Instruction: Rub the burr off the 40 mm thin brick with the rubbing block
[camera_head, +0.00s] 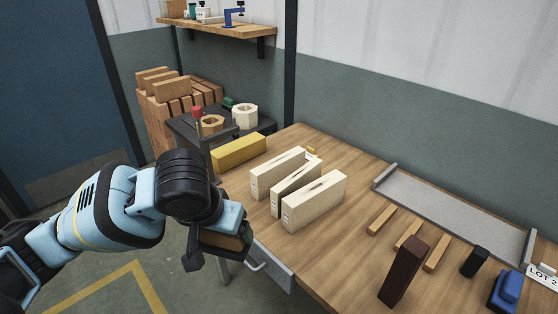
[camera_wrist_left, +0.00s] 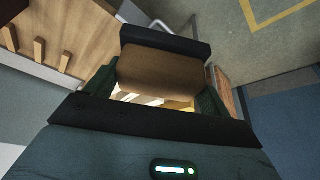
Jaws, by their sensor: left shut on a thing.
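My left gripper (camera_head: 222,246) is shut on a brown wooden block with a dark strip at its far end, which looks like the rubbing block (camera_wrist_left: 160,72). It is held off the table's front left edge, clear of the tabletop. Three cream bricks (camera_head: 316,202) with dark marks on top stand close together on the table. Three thin tan strips (camera_head: 381,220) lie farther right. I cannot tell which piece is the 40 mm thin brick, and no burr can be made out. My right gripper is not in view.
A yellow block (camera_head: 239,152) lies at the table's left end. A grey tray (camera_head: 455,217) runs along the back. The front middle of the table (camera_head: 345,245) is clear.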

